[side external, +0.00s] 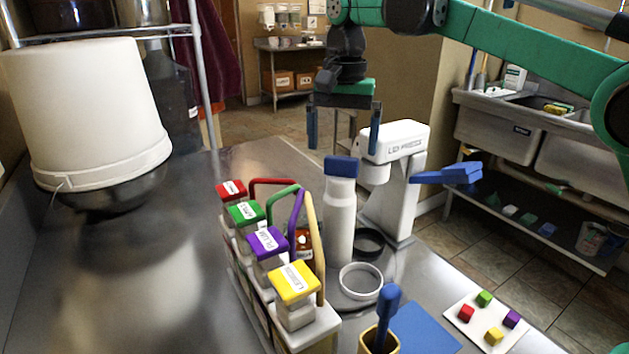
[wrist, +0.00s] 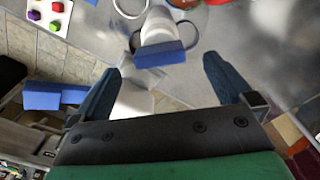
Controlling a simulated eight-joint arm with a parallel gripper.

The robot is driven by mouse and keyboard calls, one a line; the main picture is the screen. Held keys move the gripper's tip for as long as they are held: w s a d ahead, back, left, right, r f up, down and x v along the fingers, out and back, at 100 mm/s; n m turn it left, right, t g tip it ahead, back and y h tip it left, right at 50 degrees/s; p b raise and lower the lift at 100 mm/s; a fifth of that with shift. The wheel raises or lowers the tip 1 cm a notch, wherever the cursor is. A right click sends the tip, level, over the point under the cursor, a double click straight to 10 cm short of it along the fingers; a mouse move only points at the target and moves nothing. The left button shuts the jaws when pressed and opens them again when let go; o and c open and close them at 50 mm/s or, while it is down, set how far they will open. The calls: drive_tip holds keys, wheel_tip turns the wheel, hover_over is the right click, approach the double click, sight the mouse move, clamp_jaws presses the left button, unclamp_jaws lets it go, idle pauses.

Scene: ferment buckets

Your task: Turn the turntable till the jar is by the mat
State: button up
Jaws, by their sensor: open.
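The jar (side external: 341,215) is white with a blue lid and stands upright on the grey turntable (side external: 392,264), left of the lid press. The turntable is low and round, and its edge is hard to make out. The blue mat (side external: 430,332) lies at the front right, apart from the jar. My gripper (side external: 344,127) is open and empty above the jar's lid, with its fingers pointing down. In the wrist view the jar (wrist: 157,24) shows beyond my open fingertips, its blue lid (wrist: 159,54) nearest.
The white lid press (side external: 396,143) with its blue lever (side external: 452,173) stands right of the jar. A pale ring (side external: 360,281) and a dark ring (side external: 371,243) lie near it. A rack of coloured-lid containers (side external: 268,242) is left. A yellow cup (side external: 378,342) stands in front.

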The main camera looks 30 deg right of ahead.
sight(342, 157)
drive_tip(key=shift+f, duration=1.8)
drive_tip(key=shift+c, duration=0.2)
clamp_jaws()
